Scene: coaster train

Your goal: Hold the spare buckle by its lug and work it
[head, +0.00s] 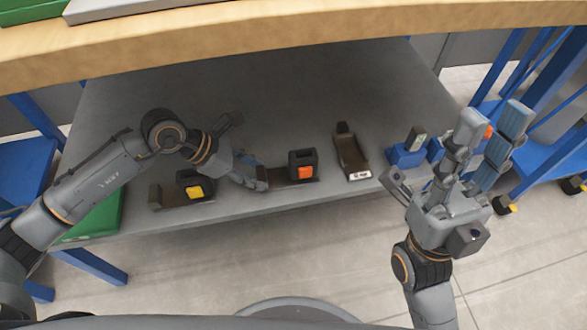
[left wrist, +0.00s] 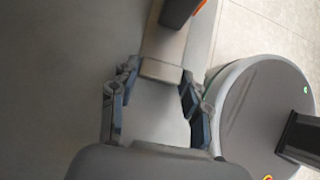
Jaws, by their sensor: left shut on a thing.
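A dark buckle with an orange button (head: 303,165) stands on the grey lower shelf, with a flat lug plate (head: 279,178) on its left. In the left wrist view the lug's pale end (left wrist: 162,70) lies between my fingers, with part of the dark body (left wrist: 178,12) above. My left gripper (head: 257,177) is shut on this lug; its fingers also show in the left wrist view (left wrist: 160,88). A second buckle with a yellow button (head: 194,192) stands to the left, below my left arm. My right gripper (head: 492,122) has its fingers spread, off the shelf's right side.
A dark holder with a white label (head: 352,158) stands right of the orange-button buckle. A blue block (head: 404,157) is near the shelf's right end. The wooden worktop (head: 290,38) overhangs the grey shelf (head: 270,110). A green item (head: 100,218) lies at the left.

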